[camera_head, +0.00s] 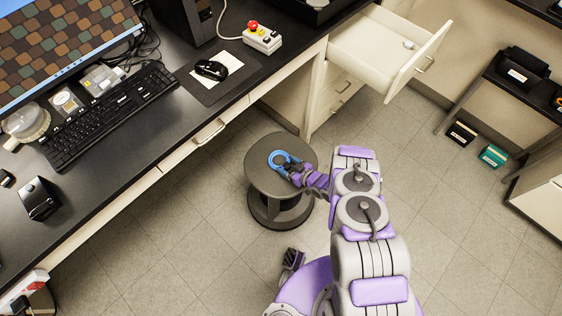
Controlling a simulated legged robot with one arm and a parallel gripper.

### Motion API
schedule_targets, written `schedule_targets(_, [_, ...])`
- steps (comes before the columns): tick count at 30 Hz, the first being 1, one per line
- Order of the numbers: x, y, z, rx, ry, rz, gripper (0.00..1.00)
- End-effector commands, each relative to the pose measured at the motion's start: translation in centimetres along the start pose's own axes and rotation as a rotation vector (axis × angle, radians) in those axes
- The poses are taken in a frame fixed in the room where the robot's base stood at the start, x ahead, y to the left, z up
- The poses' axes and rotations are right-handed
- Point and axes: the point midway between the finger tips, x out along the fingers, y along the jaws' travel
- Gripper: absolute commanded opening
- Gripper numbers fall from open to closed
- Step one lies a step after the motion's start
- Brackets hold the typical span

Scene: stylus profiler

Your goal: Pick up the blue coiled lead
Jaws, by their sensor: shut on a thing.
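The blue coiled lead (278,158) is a ring-shaped blue coil over the top of the round grey stool (261,181). My gripper (294,170) reaches in from the right, over the stool top, with its dark fingers at the right side of the coil. It is shut on the lead. The fingertips are small here and partly hidden by the wrist. I cannot tell whether the lead touches the stool top or is just above it.
The black desk (150,130) with a keyboard (110,115) and mouse (211,69) stands to the left. An open drawer (378,55) juts out at the upper right. A shelf (520,90) stands far right. Tiled floor (430,170) is clear between.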

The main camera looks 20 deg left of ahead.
Motion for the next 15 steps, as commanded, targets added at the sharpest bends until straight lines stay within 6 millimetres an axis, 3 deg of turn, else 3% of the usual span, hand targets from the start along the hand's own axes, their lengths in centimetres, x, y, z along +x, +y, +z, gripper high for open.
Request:
schedule_targets(2, [0.01,-0.05,0.07,0.001,-0.002,-0.001,0.46])
schedule_targets(15, [-0.04,-0.03,0.04,0.0,0.0,-0.001,0.04])
